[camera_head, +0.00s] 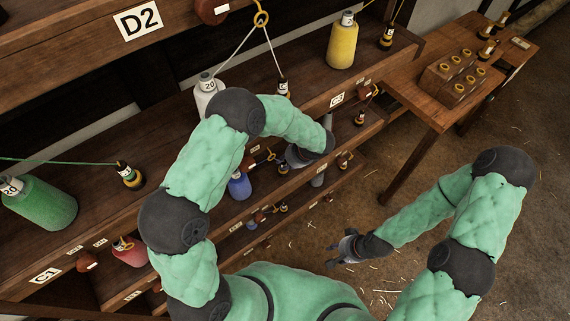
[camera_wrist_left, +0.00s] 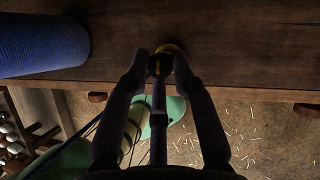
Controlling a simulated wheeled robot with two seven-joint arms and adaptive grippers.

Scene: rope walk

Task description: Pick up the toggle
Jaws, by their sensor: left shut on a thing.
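In the left wrist view, the two fingers of my left gripper (camera_wrist_left: 160,58) are closed in on a small dark piece with a yellow ring (camera_wrist_left: 172,49), which I take for the toggle. It sits at the shelf edge, and the fingers hide much of it. In the head view my left gripper (camera_head: 296,158) is over a lower shelf, with a small dark labelled piece (camera_head: 283,168) just below it. My right gripper (camera_head: 338,252) hangs over the floor, empty, with its fingers apart.
A blue spool (camera_head: 239,186) stands left of my left gripper and also shows in the wrist view (camera_wrist_left: 40,45). A side table (camera_head: 428,108) is at right. The floor is open.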

